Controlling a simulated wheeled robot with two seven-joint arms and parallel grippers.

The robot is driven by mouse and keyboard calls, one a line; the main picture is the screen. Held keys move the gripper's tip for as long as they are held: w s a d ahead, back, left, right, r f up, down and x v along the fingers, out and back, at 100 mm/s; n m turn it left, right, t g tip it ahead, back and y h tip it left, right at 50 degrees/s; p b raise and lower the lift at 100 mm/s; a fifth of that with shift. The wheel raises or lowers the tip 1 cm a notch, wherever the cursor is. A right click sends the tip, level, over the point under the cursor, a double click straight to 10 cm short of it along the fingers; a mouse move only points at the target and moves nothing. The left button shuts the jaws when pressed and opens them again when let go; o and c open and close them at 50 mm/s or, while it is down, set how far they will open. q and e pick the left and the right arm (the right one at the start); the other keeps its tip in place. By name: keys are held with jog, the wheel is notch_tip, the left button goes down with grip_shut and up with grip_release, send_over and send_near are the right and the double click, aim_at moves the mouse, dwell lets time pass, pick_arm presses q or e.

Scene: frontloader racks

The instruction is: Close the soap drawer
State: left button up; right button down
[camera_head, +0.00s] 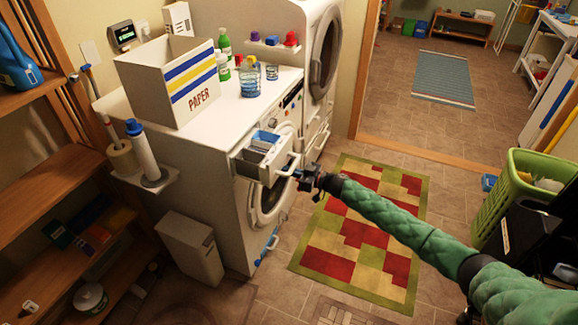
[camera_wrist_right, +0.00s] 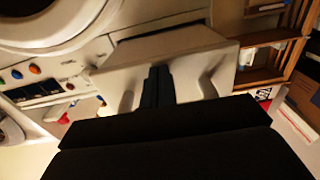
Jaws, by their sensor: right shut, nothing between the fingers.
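The soap drawer (camera_head: 255,168) sticks out of the top left of the white washing machine (camera_head: 225,190). It is open, and its grey and blue compartments show from above. In the right wrist view the drawer front (camera_wrist_right: 185,70) appears upside down, with pale handle parts on both sides of my fingers. My right gripper (camera_head: 297,174) is at the drawer front, by the handle. Its dark fingers, also in the wrist view (camera_wrist_right: 158,85), are shut together with nothing between them. I cannot tell whether they touch the drawer. My left gripper is not in view.
A box marked PAPER (camera_head: 170,85), bottles and a glass jar stand on the washer. The round washer door (camera_head: 265,200) is below the drawer. A patterned rug (camera_head: 360,235) covers the floor to the right. A green basket (camera_head: 515,195) stands at far right.

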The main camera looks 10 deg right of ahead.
jog(key=shift+x, duration=3.4)
jog(key=shift+b+x, duration=0.6)
jog(key=shift+x, duration=2.4)
jog(key=shift+w, duration=0.1)
jog(key=shift+x, duration=0.85)
jog(key=shift+a, duration=0.1)
jog(key=shift+w+a+b, duration=0.3)
jog(key=shift+a, duration=0.05)
jog(key=shift+p+v, duration=0.8)
jog(key=shift+v, duration=0.4)
jog(key=shift+p+v, duration=1.45)
jog(key=shift+v, duration=1.9)
